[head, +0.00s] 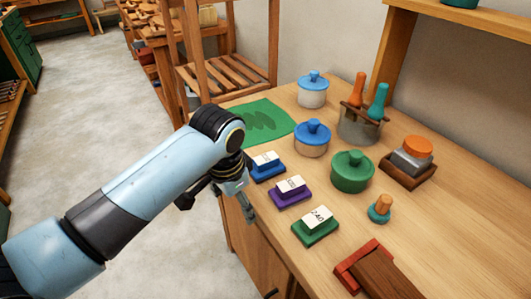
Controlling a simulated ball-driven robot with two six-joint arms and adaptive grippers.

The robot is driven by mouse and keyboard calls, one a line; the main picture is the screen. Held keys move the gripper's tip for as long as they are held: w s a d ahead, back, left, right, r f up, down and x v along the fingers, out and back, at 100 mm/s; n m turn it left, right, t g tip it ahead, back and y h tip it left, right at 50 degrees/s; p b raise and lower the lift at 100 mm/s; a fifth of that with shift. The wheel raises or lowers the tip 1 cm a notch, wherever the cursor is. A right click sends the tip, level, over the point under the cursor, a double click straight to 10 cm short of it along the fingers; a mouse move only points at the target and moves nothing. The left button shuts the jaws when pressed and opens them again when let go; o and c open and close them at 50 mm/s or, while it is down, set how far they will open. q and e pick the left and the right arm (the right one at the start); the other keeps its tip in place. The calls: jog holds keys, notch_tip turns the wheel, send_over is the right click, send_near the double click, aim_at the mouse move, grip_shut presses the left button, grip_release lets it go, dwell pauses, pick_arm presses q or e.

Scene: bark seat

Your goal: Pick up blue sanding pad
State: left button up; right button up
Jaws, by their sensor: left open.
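The blue sanding pad (267,167) lies on the wooden bench near its front edge, with a white label on top. A purple sanding pad (290,193) and a green sanding pad (315,227) lie in a row nearer to me, each with a white label. My left gripper (222,203) hangs at the bench's front edge, just left of the blue pad and apart from it as far as I can see. It is open, with nothing seen between its fingers. My right gripper is not in view.
Lidded pots stand behind the pads, including a blue-lidded one (311,139) and a green one (351,172). A green mat (255,121) lies at the far left. A red-edged brown block (372,270) is at the near side. The bench edge (262,237) runs below the gripper.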

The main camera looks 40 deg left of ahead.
pick_arm(q)
notch_tip(320, 180, up, 8)
jog(key=w+p, duration=0.2)
jog(key=w, duration=0.1)
notch_tip(320, 180, up, 4)
jog(key=m+g, duration=0.1)
jog(key=m, duration=0.1)
send_over(266, 157)
jog(key=shift+s+f+h+b, duration=0.1)
jog(key=shift+s+h+b, duration=0.25)
jog(key=shift+s+h, duration=0.05)
jog(key=shift+w+g, duration=0.3)
notch_tip(266, 157, down, 5)
jog(key=shift+r, duration=0.15)
jog(key=shift+f, duration=2.8)
jog(key=c, duration=1.3)
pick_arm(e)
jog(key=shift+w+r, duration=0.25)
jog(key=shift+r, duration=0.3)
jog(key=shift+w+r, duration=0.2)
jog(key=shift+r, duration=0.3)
